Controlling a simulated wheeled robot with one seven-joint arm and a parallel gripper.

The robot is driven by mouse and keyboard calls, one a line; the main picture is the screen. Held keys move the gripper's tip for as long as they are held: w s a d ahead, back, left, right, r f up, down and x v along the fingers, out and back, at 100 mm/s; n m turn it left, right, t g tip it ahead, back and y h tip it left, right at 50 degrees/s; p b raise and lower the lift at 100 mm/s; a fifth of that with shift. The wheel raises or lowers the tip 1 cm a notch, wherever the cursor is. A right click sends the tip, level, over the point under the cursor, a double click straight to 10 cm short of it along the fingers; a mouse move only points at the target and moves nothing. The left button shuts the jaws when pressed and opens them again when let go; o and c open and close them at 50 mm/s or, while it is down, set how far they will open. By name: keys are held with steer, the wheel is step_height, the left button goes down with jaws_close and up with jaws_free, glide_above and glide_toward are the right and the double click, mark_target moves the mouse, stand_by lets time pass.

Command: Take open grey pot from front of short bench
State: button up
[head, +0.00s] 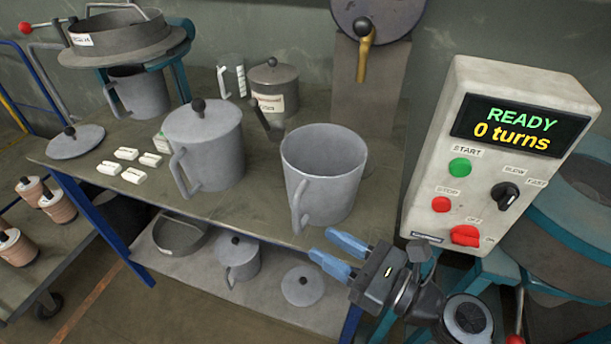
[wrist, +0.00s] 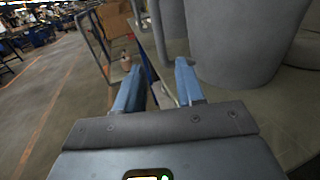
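The open grey pot (head: 324,175) stands upright without a lid near the front edge of the short bench (head: 120,150). Its handle faces the front left in the head view. My gripper (head: 338,257) is open and empty, with blue fingers, just in front of and below the pot's lower right side. In the wrist view the fingers (wrist: 159,85) are apart with nothing between them. A large grey pot body (wrist: 245,45), which looks like the open pot, fills the upper right there, beside the right finger and apart from it as far as I can tell.
A lidded grey pot (head: 207,147) stands left of the open pot. A control box (head: 497,150) reading READY, 0 turns rises close on the right. Behind are a smaller lidded pot (head: 275,88) and a brass-handled machine (head: 365,60). A lower shelf (head: 205,265) holds more vessels.

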mark_target(297, 231)
steer(key=x, duration=0.2)
steer(key=shift+w+a+r, duration=0.15)
steer(key=shift+a, duration=0.15)
steer(key=shift+w+a+r+p, duration=0.15)
steer(key=shift+w+a+p, duration=0.15)
steer(key=shift+w+a, duration=0.15)
steer(key=shift+x, duration=1.9)
steer(key=shift+r, duration=0.1)
jaws_close()
steer(key=shift+w, duration=0.1)
